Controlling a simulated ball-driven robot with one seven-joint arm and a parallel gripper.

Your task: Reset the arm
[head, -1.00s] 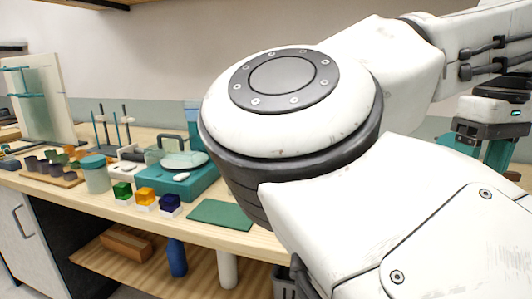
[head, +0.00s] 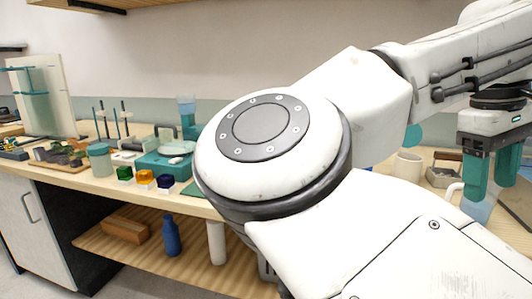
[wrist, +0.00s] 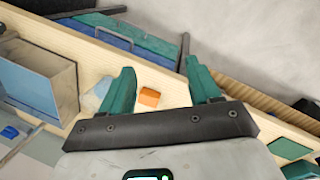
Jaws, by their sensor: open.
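My gripper (head: 490,185) hangs at the right of the head view, with its two teal fingers pointing down over the right part of the bench. It also shows in the wrist view (wrist: 160,75), where the fingers stand wide apart with nothing held between them. A small orange block (wrist: 149,97) shows in the gap between the fingers, on the wooden surface beyond. My large white arm links hide much of the middle and right of the bench in the head view.
Green, orange and dark blue blocks (head: 145,178) sit by a teal device (head: 166,164) on the left.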

